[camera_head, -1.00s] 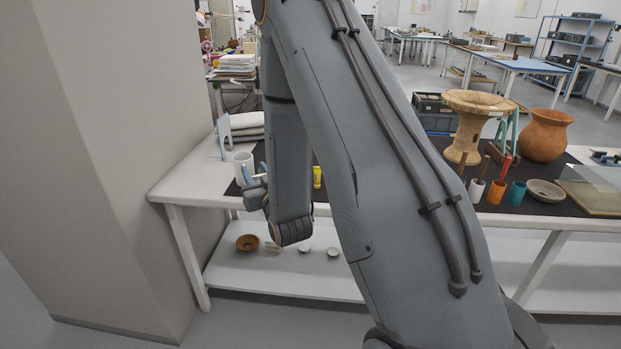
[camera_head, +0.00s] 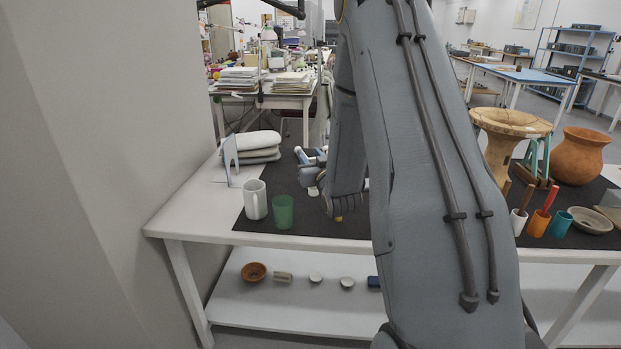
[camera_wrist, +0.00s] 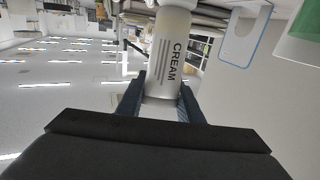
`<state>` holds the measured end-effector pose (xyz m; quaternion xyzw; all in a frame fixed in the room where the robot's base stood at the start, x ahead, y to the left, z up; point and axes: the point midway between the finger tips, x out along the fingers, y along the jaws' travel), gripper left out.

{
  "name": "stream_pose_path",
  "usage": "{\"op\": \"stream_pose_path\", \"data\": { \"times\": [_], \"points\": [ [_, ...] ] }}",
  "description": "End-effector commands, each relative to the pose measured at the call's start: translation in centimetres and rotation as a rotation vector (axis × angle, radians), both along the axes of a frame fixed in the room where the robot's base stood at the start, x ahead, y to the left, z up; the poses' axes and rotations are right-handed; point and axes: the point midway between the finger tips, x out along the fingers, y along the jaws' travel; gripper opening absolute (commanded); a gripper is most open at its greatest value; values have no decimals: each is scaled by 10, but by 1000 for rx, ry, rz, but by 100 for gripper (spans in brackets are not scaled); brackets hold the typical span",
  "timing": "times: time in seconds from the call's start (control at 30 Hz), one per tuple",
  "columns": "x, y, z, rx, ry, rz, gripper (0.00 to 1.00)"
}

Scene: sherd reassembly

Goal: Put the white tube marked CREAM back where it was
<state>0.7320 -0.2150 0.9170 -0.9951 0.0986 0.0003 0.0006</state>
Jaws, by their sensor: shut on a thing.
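The white tube marked CREAM (camera_wrist: 172,60) is between the two dark blue fingers of my gripper (camera_wrist: 160,98) in the wrist view, its black lettering running along its side. My gripper is shut on it. In the head view my gripper (camera_head: 312,160) is above the dark mat (camera_head: 310,228) on the left part of the table, behind and to the right of a white mug and a green cup. My own arm hides part of it there, and I cannot make out the tube's lettering in that view.
The white mug (camera_head: 255,200) and green cup (camera_head: 283,212) stand near the table's front left. A blue-edged white panel (camera_head: 231,160) and stacked pale pads (camera_head: 256,148) are behind. A wide-rimmed vessel (camera_head: 510,123) and terracotta pot (camera_head: 580,155) stand right. My arm blocks the middle.

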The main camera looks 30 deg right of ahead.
Motion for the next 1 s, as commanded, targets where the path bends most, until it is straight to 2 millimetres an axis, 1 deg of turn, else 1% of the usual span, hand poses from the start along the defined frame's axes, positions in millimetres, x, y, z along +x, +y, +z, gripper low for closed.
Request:
{"op": "stream_pose_path", "data": {
  "times": [0.03, 0.17, 0.4, 0.5, 0.93, 0.97, 1.0],
  "points": [
    [0, 1, -7, 1, 1, 1, 12],
    [0, 0, -14, 0, 0, 0, 12],
    [0, -1, -45, 1, 1, -2, 12],
    [-1, -2, -53, 0, 0, -3, 12],
    [-1, -2, -58, 0, -1, -4, 12],
    [-1, -2, -58, 0, -1, -4, 35],
    [-1, -2, -57, 0, -1, -4, 41]
  ]
}}
